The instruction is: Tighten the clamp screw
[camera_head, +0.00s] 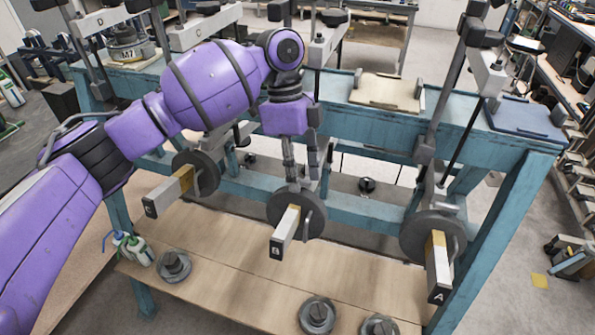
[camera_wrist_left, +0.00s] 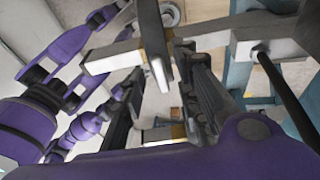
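Three lever arms with square ends stand out from the teal frame. The middle one, marked B (camera_head: 283,240), carries a dark round weight (camera_head: 314,213) with a small grey handle beside the bar; I cannot tell for certain whether this is the clamp screw. My left gripper (camera_head: 302,165) points down just above and behind this weight. Its two dark fingers are apart in the left wrist view (camera_wrist_left: 165,110), with nothing clearly held between them. A grey upright bar (camera_wrist_left: 154,40) crosses in front there. My right gripper does not show in the head view.
Another weighted lever (camera_head: 170,190) stands at the left, and lever A (camera_head: 438,265) at the right. Upright posts (camera_head: 450,85) rise from the teal frame (camera_head: 400,130).

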